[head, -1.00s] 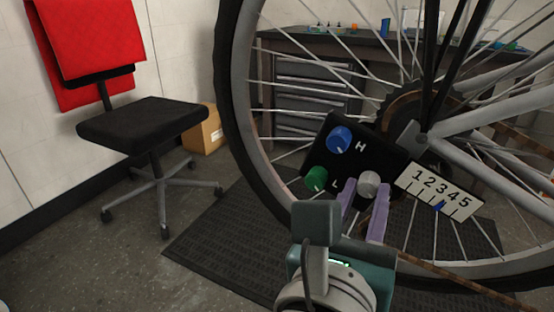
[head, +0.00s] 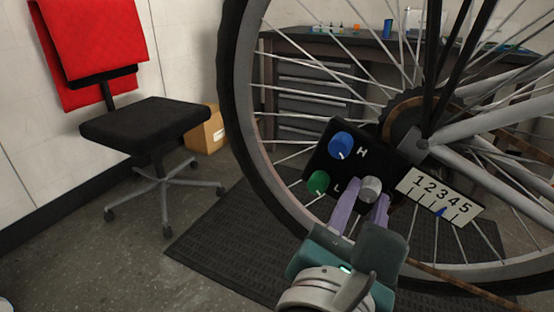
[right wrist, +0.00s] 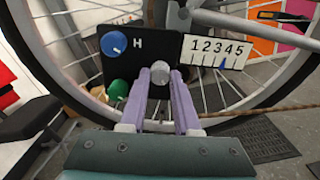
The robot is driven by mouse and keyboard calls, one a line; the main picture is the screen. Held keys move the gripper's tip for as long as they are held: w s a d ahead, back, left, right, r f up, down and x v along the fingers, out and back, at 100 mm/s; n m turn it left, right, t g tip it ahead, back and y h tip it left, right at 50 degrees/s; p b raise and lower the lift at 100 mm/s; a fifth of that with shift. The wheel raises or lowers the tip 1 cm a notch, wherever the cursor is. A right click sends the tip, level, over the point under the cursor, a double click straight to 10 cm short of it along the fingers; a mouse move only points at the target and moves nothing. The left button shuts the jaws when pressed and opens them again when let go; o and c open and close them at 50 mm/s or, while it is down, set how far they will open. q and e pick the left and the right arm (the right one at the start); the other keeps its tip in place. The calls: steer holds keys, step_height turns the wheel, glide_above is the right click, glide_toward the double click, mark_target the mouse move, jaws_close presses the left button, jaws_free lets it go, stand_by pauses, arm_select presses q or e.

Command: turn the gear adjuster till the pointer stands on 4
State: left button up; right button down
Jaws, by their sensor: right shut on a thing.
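A black panel (head: 324,160) beside the wheel hub carries a blue knob marked H (head: 341,145), a green knob marked L (head: 318,182) and a grey ribbed knob (head: 371,188), which I take as the gear adjuster. My right gripper (head: 362,202) has its purple fingers on either side of the grey knob, shut on it; the right wrist view also shows this grip (right wrist: 161,80). A white scale (head: 438,195) numbered 1 to 5 is right of the panel. Its blue pointer (head: 442,212) appears between 3 and 4. My left gripper is not in view.
The spoked wheel (head: 238,120) and frame tubes (head: 500,118) stand close around the panel. A black office chair (head: 145,122) with a red cloth is at left. A workbench (head: 320,42) and cardboard box (head: 207,130) are behind. A dark mat (head: 225,235) lies below.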

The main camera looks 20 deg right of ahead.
steer(key=m, duration=0.3)
steer(key=shift+m, duration=0.3)
steer(key=shift+m+b, duration=0.45)
steer(key=shift+m, duration=1.05)
steer(key=shift+r, duration=0.1)
steer(key=c, duration=0.6)
jaws_free()
steer(key=v, duration=1)
